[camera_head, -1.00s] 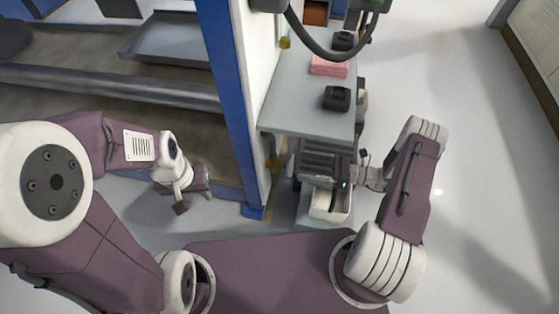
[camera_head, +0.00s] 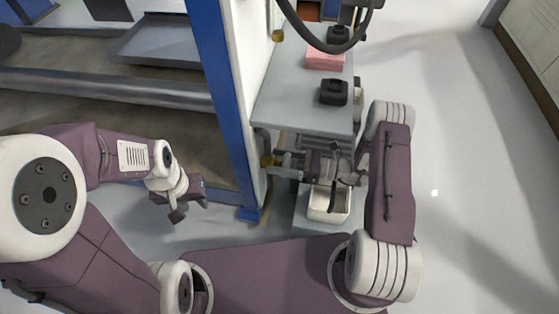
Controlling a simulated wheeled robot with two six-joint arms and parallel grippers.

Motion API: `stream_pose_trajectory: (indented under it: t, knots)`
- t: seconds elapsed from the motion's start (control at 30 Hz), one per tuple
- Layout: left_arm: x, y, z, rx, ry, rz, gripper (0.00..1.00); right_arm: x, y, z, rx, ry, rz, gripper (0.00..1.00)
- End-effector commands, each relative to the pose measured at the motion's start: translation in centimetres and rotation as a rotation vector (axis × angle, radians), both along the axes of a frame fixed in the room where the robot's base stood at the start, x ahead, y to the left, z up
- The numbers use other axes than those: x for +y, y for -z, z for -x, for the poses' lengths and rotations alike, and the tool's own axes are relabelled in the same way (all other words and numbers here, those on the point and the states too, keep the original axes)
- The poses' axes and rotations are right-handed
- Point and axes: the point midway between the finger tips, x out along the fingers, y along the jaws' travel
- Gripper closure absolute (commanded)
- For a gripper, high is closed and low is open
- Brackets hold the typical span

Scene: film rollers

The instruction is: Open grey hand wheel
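I cannot clearly make out a grey hand wheel. A brass-coloured fitting (camera_head: 267,161) sits low on the side of the white panel, beside the blue post. My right gripper (camera_head: 284,166) points left, close to this fitting, above the white bin. Its fingers blend with the grey parts around them, so whether it touches or grips anything is unclear. My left gripper (camera_head: 190,209) hangs over the floor left of the blue post, with its fingers apart and nothing between them.
A blue post (camera_head: 222,100) with a white panel stands between my arms. A grey cart top (camera_head: 290,105) holds a pink block (camera_head: 325,61) and a black box (camera_head: 333,91). A white bin (camera_head: 322,208) stands below. A dark cable (camera_head: 318,46) hangs above. The floor at right is clear.

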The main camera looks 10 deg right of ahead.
Motion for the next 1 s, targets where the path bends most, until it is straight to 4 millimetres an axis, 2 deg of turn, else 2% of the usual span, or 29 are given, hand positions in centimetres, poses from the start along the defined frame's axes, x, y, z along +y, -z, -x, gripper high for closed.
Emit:
stream_pose_trajectory:
  t: [0.27,1.0]
  knots:
    - [0.0,-0.6,0.0,0.0,0.0,0.0,0.64,0.0,-0.1,0.1,-0.044,0.001,0.016,0.68]
    - [0.0,-3.8,0.0,0.0,0.0,0.0,0.64,0.2,-0.1,0.7,-0.505,0.0,0.166,0.68]
